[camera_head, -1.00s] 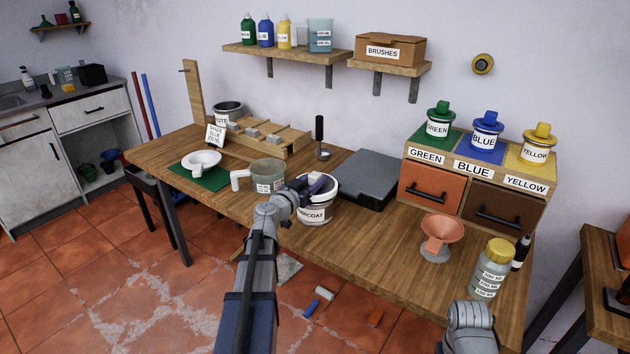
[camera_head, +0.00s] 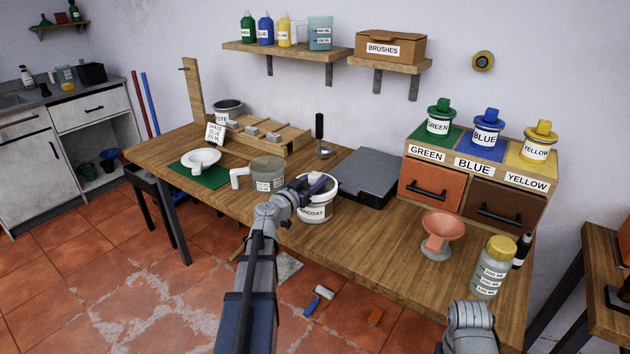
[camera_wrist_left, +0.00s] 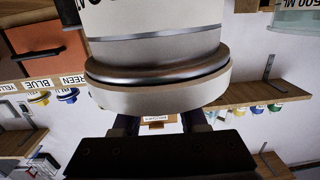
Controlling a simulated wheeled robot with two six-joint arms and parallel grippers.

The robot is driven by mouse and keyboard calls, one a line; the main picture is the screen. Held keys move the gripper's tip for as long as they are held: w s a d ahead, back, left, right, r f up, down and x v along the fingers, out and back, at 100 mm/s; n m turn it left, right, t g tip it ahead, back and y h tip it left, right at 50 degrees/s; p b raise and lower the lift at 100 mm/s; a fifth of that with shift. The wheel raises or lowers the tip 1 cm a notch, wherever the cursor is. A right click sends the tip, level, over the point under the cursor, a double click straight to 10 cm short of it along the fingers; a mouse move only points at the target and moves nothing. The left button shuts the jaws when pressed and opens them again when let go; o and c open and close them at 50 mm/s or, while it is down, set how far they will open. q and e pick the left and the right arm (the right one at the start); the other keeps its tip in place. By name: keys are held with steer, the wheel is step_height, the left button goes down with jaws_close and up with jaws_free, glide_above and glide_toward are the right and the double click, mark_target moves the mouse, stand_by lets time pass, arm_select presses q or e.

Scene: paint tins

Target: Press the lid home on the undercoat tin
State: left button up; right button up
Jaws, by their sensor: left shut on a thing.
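The undercoat tin (camera_head: 315,213) stands on the bench near its front edge, white with a partly hidden label ending in "COAT". My left gripper (camera_head: 318,184) is at the top of the tin, shut on its pale lid. In the left wrist view, where the scene appears upside down, the lid (camera_wrist_left: 165,99) lies against the silver rim of the tin (camera_wrist_left: 155,46). A dark line shows between lid and rim; I cannot tell how far the lid is seated. The left gripper's fingers (camera_wrist_left: 162,122) are partly hidden behind its dark body. My right gripper's fingers are not visible.
A grey-brown container (camera_head: 267,175) stands close left of the tin. A dark grey flat slab (camera_head: 368,177) lies behind it to the right. An orange funnel (camera_head: 441,229) and a yellow-capped bottle (camera_head: 492,268) stand at the right. The bench between tin and funnel is clear.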

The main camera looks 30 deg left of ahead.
arm_select(q)
steer(key=shift+f+b, duration=0.45)
steer(key=shift+f, duration=0.05)
stand_by(0.8)
steer(key=o, duration=1.2)
steer(key=shift+s, duration=0.1)
steer(key=s, duration=0.7)
steer(key=shift+s+a+r, duration=0.15)
steer(key=shift+s+r, duration=0.05)
steer(key=shift+s, duration=0.1)
